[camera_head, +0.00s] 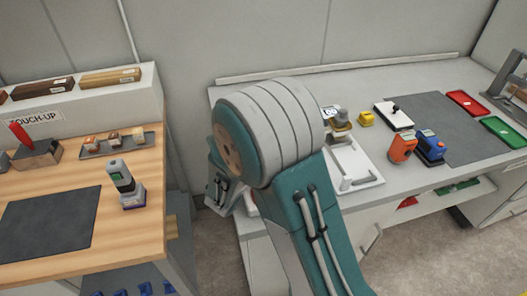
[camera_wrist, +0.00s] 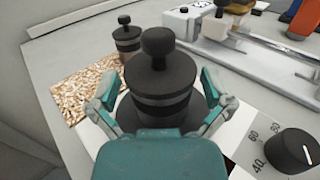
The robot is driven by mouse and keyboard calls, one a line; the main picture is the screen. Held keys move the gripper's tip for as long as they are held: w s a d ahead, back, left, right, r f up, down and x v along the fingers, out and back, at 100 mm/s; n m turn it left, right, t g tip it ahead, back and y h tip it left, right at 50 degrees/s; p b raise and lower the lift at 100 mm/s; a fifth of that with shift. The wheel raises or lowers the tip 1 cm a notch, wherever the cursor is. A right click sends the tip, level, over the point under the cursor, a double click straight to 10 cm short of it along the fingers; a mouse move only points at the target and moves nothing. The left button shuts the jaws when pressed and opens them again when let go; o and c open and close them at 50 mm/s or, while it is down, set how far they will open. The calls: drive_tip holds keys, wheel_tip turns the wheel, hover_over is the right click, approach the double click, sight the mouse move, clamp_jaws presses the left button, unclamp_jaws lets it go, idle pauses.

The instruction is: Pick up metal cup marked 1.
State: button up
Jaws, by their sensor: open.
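In the wrist view a dark grey cylinder with a black round knob (camera_wrist: 158,78) stands between the two teal fingers of my open gripper (camera_wrist: 161,92). A gap shows on each side, and contact cannot be seen. A smaller metal cup with a dark knob (camera_wrist: 127,38) stands behind it, to the left. No number 1 can be read on either, so I cannot tell which is the cup marked 1.
A speckled tan pad (camera_wrist: 88,88) lies at left. A black dial (camera_wrist: 294,150) with a number scale is close at right. A white tray-like fixture (camera_wrist: 262,58) stands behind. In the head view, orange (camera_head: 402,147) and blue (camera_head: 430,146) devices stand on the right bench.

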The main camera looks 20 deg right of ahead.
drive_tip(key=shift+a, duration=0.1)
drive_tip(key=c, duration=1.3)
drive_tip(key=shift+r, duration=0.15)
